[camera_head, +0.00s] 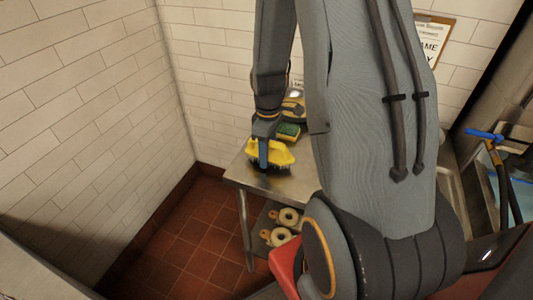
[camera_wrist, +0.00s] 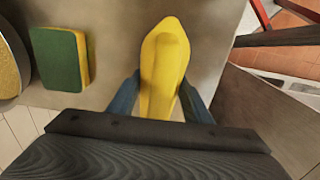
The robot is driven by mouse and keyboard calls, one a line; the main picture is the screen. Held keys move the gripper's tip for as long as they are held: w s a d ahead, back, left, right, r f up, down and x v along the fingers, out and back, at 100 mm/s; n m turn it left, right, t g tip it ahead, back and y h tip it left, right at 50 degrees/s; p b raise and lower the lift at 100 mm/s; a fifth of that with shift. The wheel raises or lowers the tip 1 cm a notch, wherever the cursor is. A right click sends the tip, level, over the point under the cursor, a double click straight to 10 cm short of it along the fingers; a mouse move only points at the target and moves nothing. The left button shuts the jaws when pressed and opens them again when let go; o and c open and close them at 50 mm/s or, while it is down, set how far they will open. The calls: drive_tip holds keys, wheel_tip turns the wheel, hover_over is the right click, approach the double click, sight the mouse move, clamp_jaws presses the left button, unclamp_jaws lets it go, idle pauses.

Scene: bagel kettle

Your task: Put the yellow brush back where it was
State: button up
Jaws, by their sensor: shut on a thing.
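The yellow brush (camera_head: 275,155) with dark bristles is at the left end of a metal table (camera_head: 295,188) in the head view. My gripper (camera_head: 263,160) is shut on its yellow body from above. In the wrist view the brush (camera_wrist: 163,65) lies between the two blue fingers of my gripper (camera_wrist: 160,98). The bristles point down at the tabletop; I cannot tell whether they touch it. The fingers hide part of the brush's sides.
A green and yellow sponge (camera_head: 289,131) lies behind the brush; it also shows in the wrist view (camera_wrist: 58,60). Rolls (camera_head: 287,217) sit on the lower shelf. Tiled walls stand at the left and back. A blue-handled tool (camera_head: 490,137) is at the right.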

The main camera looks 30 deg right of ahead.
drive_tip(key=shift+f, duration=0.35)
drive_tip(key=shift+f, duration=0.2)
drive_tip(key=o, duration=1.1)
drive_tip(key=shift+r, duration=0.1)
